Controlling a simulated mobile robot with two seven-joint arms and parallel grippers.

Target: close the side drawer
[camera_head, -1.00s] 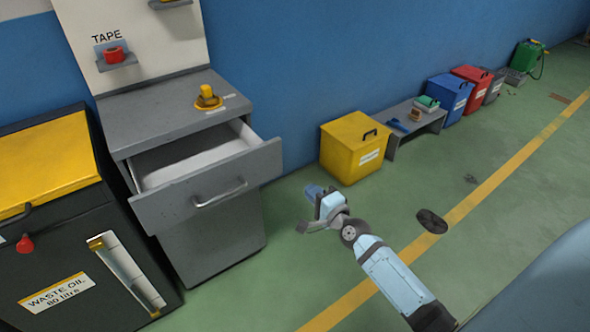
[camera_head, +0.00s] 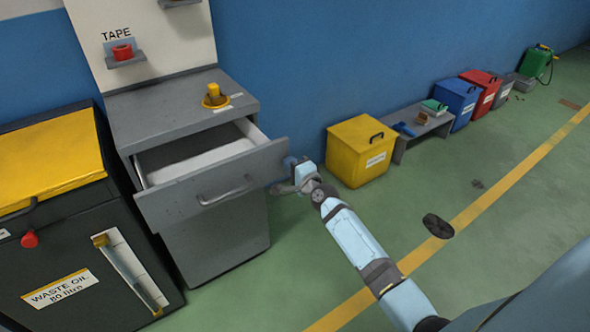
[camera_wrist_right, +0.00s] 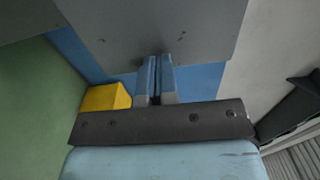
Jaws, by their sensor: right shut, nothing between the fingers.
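The grey side drawer (camera_head: 215,190) is pulled out of the grey cabinet (camera_head: 215,240), and its white inside (camera_head: 200,163) shows empty. A curved metal handle (camera_head: 226,191) is on its front. My right gripper (camera_head: 290,163) is shut and empty at the right end of the drawer front. In the right wrist view the two blue fingers (camera_wrist_right: 154,78) are together and point at a grey panel (camera_wrist_right: 150,30). I cannot tell if they touch it. My left gripper is not in view.
A black waste oil bin (camera_head: 80,260) with a yellow lid stands left of the cabinet. A yellow box (camera_head: 355,152) stands to the right by the blue wall, beside a low grey bench (camera_head: 420,132). The green floor in front is mostly clear.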

